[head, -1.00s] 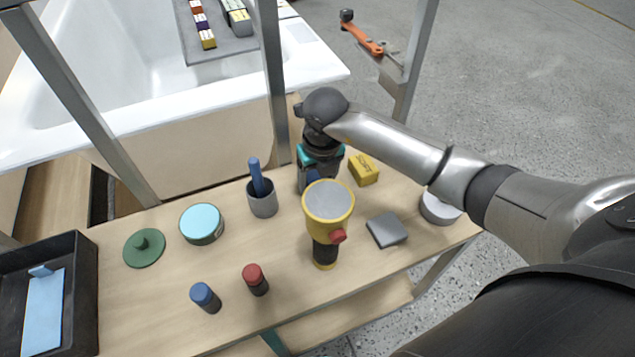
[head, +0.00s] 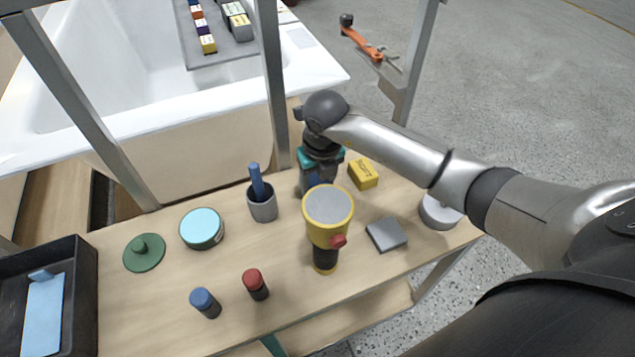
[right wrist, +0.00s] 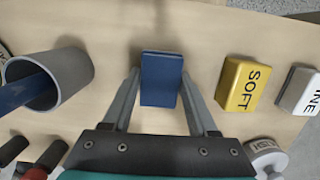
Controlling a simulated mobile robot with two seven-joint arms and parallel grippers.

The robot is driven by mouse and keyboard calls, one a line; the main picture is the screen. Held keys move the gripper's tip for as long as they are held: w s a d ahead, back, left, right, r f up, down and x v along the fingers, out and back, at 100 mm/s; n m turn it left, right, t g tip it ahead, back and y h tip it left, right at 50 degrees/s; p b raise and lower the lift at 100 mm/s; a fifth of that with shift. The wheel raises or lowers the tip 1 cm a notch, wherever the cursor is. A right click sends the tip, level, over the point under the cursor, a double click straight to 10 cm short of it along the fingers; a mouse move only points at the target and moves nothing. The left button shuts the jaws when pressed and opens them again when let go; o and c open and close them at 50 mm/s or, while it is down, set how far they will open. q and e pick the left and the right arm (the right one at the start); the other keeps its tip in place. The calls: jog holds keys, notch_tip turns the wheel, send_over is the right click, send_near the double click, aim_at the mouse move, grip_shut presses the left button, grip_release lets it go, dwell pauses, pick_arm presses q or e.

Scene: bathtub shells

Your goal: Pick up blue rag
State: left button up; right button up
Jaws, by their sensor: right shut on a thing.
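The blue rag (right wrist: 161,80) looks like a dark blue folded block in the right wrist view. It lies between the two fingers of my right gripper (right wrist: 160,85), which is shut on it close to the wooden table. In the head view my right gripper (head: 318,178) is behind the yellow flashlight, beside the grey cup, and the rag is mostly hidden there. My left gripper is not in view.
A grey cup (head: 262,205) with a blue handle inside stands left of the gripper. A yellow flashlight (head: 328,215) stands in front. A yellow block (head: 363,173) and a grey pad (head: 386,234) are right. A bathtub (head: 180,120) is behind posts.

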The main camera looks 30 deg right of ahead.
aim_at(318, 182)
jog(key=shift+r, duration=0.85)
notch_tip(318, 182, up, 6)
jog(key=shift+f+p, duration=0.15)
jog(key=shift+p, duration=1.05)
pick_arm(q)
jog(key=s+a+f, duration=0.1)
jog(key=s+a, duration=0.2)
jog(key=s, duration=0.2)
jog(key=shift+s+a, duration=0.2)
pick_arm(e)
jog(key=shift+r, duration=1.1)
jog(key=o, duration=0.9)
jog(key=shift+c, duration=0.2)
jog(key=c, duration=0.7)
jog(key=shift+s, duration=0.1)
